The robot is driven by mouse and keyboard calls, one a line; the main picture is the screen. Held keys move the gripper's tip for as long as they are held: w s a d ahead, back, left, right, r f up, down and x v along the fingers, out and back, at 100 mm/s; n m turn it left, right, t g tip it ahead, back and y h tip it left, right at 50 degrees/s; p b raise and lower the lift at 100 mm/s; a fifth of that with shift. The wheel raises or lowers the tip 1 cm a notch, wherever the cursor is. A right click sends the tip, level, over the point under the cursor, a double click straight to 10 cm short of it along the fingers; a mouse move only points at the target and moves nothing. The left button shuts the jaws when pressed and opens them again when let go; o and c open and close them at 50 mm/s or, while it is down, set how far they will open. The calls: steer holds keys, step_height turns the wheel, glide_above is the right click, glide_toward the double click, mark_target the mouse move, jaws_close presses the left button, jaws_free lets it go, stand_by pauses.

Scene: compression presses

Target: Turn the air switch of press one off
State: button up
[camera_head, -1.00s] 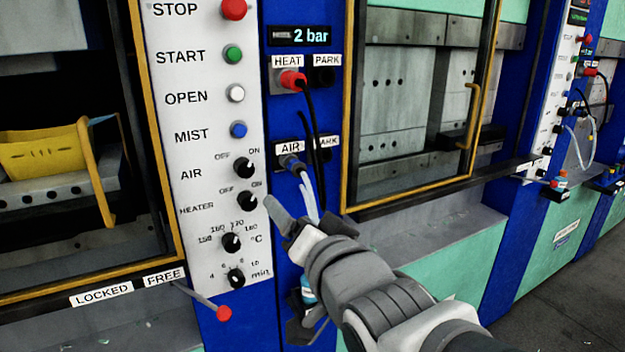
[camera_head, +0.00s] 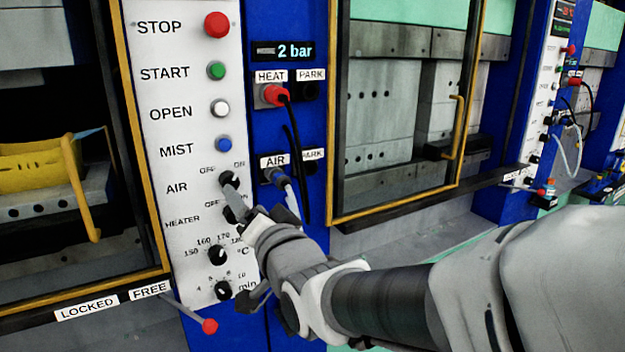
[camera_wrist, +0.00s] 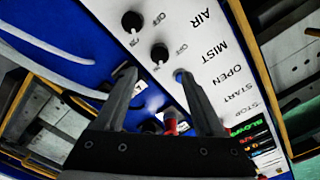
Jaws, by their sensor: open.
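The air switch of the nearest press is a black knob (camera_head: 229,179) beside the word AIR on the white panel, under OFF and ON marks. Its pointer seems turned toward ON, but it is small. In the wrist view the air knob (camera_wrist: 159,53) lies just beyond and between the fingertips. My gripper (camera_head: 237,200) is just below the air knob in the head view, in front of the heater knob and partly hiding it. In the wrist view my gripper (camera_wrist: 156,73) is open, with nothing between its fingers. Contact with the knob is not visible.
The heater knob (camera_wrist: 131,21) and blue MIST button (camera_head: 224,144) flank the air knob. Red HEAT plug (camera_head: 275,95) and AIR plug (camera_head: 275,176) hang cables right of the panel. A red-tipped lever (camera_head: 209,326) sticks out below. A second press stands further right.

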mark_target(232, 184)
steer(key=x, duration=0.9)
steer(key=shift+w+a+p, duration=0.1)
steer(key=shift+w+p, duration=0.2)
jaws_close()
